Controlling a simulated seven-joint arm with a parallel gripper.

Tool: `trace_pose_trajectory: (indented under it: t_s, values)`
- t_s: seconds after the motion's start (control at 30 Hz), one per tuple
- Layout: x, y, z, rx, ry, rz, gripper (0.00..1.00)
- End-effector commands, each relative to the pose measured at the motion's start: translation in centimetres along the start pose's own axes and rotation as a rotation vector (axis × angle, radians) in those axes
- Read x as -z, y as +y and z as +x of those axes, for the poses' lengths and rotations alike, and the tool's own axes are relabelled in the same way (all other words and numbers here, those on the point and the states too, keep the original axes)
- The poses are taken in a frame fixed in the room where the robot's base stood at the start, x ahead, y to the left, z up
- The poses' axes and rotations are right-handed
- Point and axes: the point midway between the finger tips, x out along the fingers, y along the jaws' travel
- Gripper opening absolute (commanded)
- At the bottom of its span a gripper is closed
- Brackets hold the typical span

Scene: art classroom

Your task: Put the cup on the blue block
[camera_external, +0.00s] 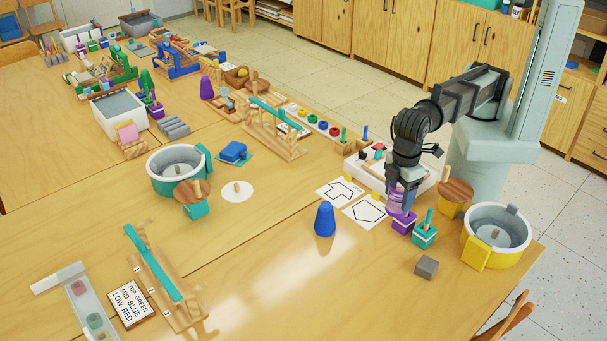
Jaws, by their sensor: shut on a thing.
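My gripper (403,190) points down at the right of the table. It is shut on a lilac, rounded object that looks like the cup (398,204). The fingers cover part of it. It is just above or behind a purple box (404,223); I cannot tell whether they touch. The blue block (233,151) lies on a teal square near the middle of the table, well to the left of my gripper. Its top looks bare.
A blue cone (325,219) stands between the block and my gripper. A teal pot (176,170) is left of the block. A teal box (424,236), grey block (427,267) and yellow pot (496,234) are near my gripper. The table's front middle is clear.

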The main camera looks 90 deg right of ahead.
Motion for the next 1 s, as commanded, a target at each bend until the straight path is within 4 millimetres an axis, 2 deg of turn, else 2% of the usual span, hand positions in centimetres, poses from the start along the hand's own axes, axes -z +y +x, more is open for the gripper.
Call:
trace_pose_trajectory:
  t_s: [0.03,0.17,0.47,0.67,1.0]
  values:
    - [0.1,-0.1,-1.1,0.001,0.002,0.000,0.33]
    - [0.1,-0.1,-3.2,0.001,0.002,0.000,0.33]
    - [4.7,4.7,-3.3,0.000,0.000,0.013,0.33]
    - [9.0,10.2,-3.4,0.000,0.000,0.023,0.33]
    - [15.8,22.1,-3.4,0.000,-0.001,0.041,0.33]
